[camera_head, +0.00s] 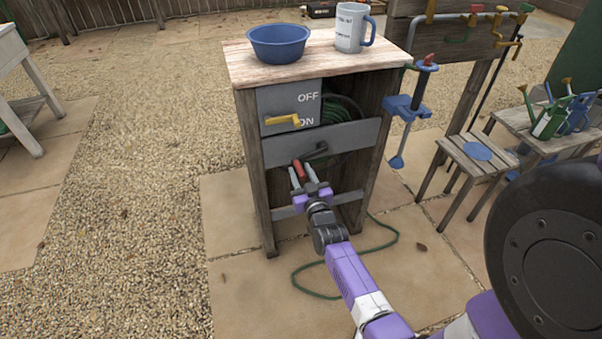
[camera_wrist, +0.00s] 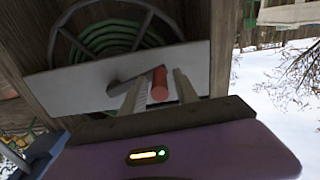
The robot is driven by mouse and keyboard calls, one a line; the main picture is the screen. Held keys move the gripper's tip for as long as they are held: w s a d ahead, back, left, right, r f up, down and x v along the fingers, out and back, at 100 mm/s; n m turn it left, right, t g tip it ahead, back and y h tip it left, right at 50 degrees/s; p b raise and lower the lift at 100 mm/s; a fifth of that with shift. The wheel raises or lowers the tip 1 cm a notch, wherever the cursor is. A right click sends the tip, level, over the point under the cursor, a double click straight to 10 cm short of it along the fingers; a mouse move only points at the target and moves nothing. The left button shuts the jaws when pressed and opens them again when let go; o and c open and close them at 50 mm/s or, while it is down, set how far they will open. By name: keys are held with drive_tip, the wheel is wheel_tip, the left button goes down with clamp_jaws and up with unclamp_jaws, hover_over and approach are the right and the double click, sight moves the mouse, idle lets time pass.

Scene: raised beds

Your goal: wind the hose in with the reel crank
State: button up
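The hose reel sits in a wooden cabinet (camera_head: 375,125), with green hose (camera_head: 341,108) coiled behind a grey panel (camera_head: 350,136). A loose length of hose curves over the paving below. The dark crank arm (camera_wrist: 124,80) is on the panel's front, and its red handle (camera_head: 299,169) points outward. My gripper (camera_head: 300,178) is in front of the panel, with one finger on each side of the red handle (camera_wrist: 160,84). The fingers look open, with a gap beside the handle in the wrist view. Whether either finger touches it is hard to tell.
A blue bowl (camera_head: 279,43) and a grey mug (camera_head: 350,27) stand on the cabinet top. A yellow lever (camera_head: 282,119) sits by OFF and ON marks above the panel. A blue tool holder (camera_head: 408,106) hangs right of the cabinet.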

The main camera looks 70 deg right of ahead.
clamp_jaws()
idle(1.2)
